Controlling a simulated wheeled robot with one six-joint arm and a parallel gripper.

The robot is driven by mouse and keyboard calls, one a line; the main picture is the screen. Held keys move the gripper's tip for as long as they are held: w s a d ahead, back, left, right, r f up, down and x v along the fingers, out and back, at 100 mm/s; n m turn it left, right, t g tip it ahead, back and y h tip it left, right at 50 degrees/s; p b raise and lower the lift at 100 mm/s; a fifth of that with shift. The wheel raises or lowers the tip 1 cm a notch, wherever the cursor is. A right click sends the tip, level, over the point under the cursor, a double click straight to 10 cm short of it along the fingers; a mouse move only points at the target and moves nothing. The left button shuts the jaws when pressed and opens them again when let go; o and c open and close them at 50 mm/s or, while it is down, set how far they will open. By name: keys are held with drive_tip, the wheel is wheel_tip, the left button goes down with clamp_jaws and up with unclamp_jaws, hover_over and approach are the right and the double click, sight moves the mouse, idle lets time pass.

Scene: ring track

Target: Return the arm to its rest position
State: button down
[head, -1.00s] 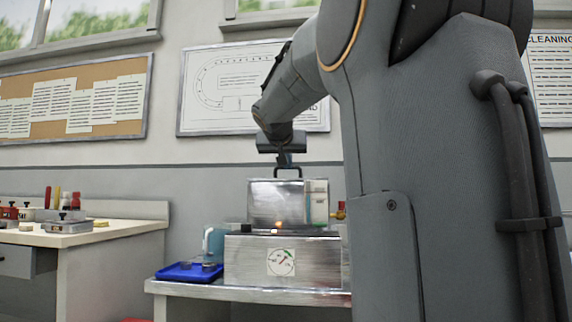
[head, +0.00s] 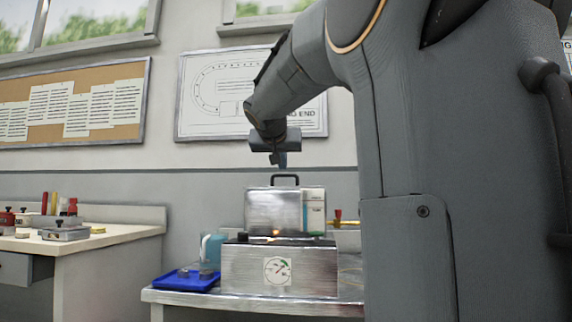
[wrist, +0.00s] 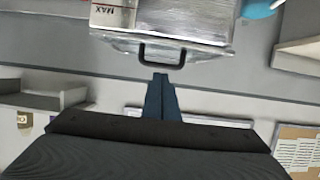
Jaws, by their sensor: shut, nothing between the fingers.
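My gripper (head: 280,160) hangs from my raised arm above a metal box with a black handle (head: 285,181). Its fingers are together with nothing between them. In the wrist view the shut fingertips (wrist: 161,80) show just short of the box's handle (wrist: 161,55), with a small gap between them. The metal box (head: 273,210) stands upright on or behind a wider metal unit (head: 245,268) with a round gauge and a small orange glow on top. My arm hides the right part of the head view.
The unit stands on a bench (head: 200,297) with a blue tray (head: 186,277) and a blue jug (head: 213,248) at its left. Another worktop (head: 75,238) with tools is at the far left. A track plan (head: 222,93) hangs on the wall behind. The air above the handle is free.

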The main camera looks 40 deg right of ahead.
drive_tip(key=s+a+f, duration=0.3)
drive_tip(key=s+a, duration=0.1)
drive_tip(key=shift+s+a+f+b, duration=0.2)
drive_tip(key=shift+s+f+b, duration=0.05)
drive_tip(key=shift+s+b, duration=0.1)
